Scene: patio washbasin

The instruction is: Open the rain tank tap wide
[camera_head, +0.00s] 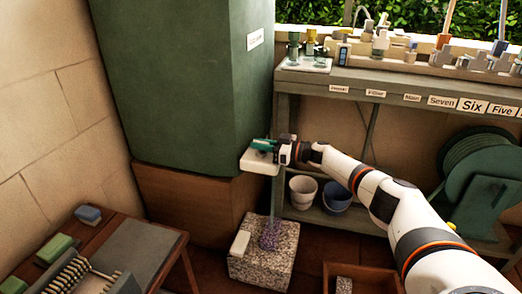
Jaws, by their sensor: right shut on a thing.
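The rain tank (190,80) is a tall dark green box with a small white label, standing on a brown wooden base. At its lower right edge is a small green part (263,144), which looks like the tap handle. A white block-like piece (258,161) sits just below it. My right gripper (275,149) reaches in from the right and is shut on the green handle. The gripper hides part of the tap, so I cannot tell how far it is turned. My left gripper is not in view.
A speckled stone block (258,270) stands below the tap, with a purple thing (270,234) on it. Two buckets (303,191) stand on the lower shelf. A low table (105,245) is at left, a green hose reel (485,175) at right, a wooden crate (365,270) in front.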

